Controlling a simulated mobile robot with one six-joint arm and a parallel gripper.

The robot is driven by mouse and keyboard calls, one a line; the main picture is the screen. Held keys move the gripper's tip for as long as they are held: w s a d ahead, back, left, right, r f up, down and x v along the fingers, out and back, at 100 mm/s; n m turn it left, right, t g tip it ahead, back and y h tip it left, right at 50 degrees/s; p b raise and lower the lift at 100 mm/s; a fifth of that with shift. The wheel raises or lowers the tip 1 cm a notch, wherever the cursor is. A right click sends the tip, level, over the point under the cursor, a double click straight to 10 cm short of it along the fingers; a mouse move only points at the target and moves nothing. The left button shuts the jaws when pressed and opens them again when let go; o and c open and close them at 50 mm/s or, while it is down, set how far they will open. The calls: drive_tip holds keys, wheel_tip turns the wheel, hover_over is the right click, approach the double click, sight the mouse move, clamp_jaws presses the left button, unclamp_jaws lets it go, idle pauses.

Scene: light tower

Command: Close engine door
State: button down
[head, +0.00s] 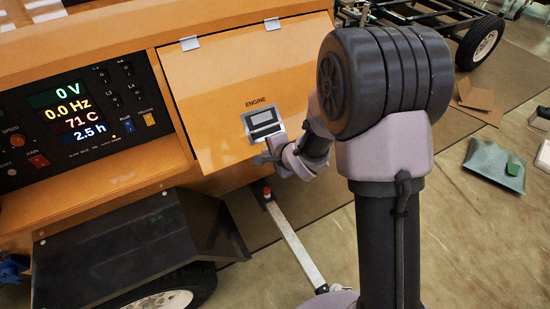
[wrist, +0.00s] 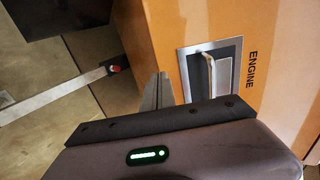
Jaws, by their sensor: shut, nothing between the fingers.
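The engine door (head: 225,85) is an orange panel marked ENGINE, hinged along its top edge by two silver hinges. It seems to stand slightly out at its lower edge, but I cannot tell how far. Its silver recessed latch (head: 262,120) sits low on the panel and also shows in the wrist view (wrist: 215,75). My gripper (head: 264,160) is just below the latch, near the door's lower edge. In the wrist view my gripper (wrist: 158,90) shows its fingers together and empty, beside the latch plate. I cannot tell whether they touch the door.
A control panel (head: 85,110) with lit readouts is left of the door. A black fender (head: 130,245) over a wheel stands below it. A metal bar (head: 292,240) with a red tip runs along the floor.

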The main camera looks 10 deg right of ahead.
drive_tip(key=shift+w+a+f, duration=0.2)
drive_tip(key=shift+w+f, duration=0.15)
drive_tip(key=shift+w, duration=0.15)
drive_tip(key=w+r+x, duration=0.1)
drive_tip(key=x, duration=1.2)
drive_tip(key=shift+f, duration=0.2)
drive_tip(key=shift+a, duration=0.2)
